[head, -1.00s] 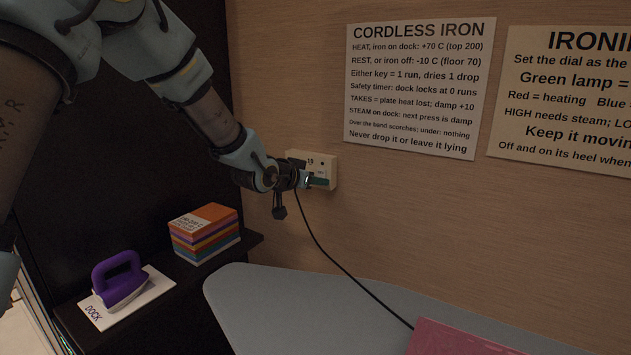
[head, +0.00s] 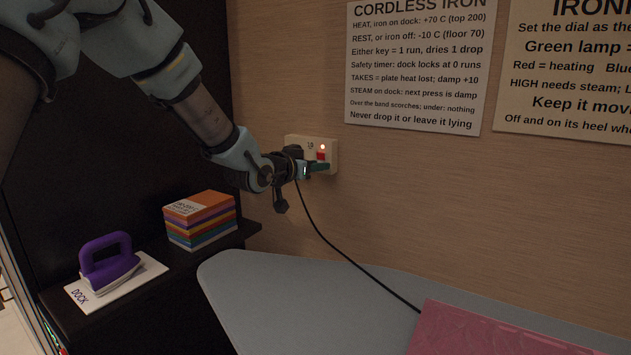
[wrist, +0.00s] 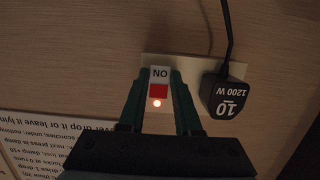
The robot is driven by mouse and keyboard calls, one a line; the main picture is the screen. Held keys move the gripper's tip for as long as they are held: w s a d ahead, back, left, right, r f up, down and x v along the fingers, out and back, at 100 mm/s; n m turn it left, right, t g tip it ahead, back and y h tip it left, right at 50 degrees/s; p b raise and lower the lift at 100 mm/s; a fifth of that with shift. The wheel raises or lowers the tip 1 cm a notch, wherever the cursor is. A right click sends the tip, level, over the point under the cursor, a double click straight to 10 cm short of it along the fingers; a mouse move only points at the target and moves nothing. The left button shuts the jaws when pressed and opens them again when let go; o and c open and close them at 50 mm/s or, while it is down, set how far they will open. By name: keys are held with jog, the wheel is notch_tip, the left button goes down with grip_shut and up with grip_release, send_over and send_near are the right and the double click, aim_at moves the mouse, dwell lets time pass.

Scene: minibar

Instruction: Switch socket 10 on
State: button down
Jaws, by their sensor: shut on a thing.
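Socket 10 (head: 333,151) is a cream plate on the wood wall. Its black plug (wrist: 224,95), marked 10 and 1200 W, is in the plate with a cord attached. In the wrist view the switch (wrist: 159,75) appears upside down, with the word ON and a red part showing. The switch's red part also shows in the head view (head: 321,156). A small lamp (head: 323,147) on the plate glows. My gripper (wrist: 159,88) is at the plate, its dark green fingers on either side of the switch and shut on it.
A grey ironing board (head: 270,290) with pink cloth (head: 480,335) lies below. The black cord (head: 345,263) runs down across it. A purple iron (head: 108,262) stands on the white dock (head: 150,268) at left, near a colored stack (head: 200,220). Notices hang on the wall.

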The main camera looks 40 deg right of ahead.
jog(key=shift+h+b, duration=0.3)
jog(key=shift+b, duration=0.4)
jog(key=c, duration=0.6)
grip_release()
jog(key=b+v, duration=0.2)
jog(key=v, duration=0.8)
jog(key=shift+a, duration=0.4)
jog(key=shift+s+f, duration=0.1)
jog(key=shift+s, duration=0.05)
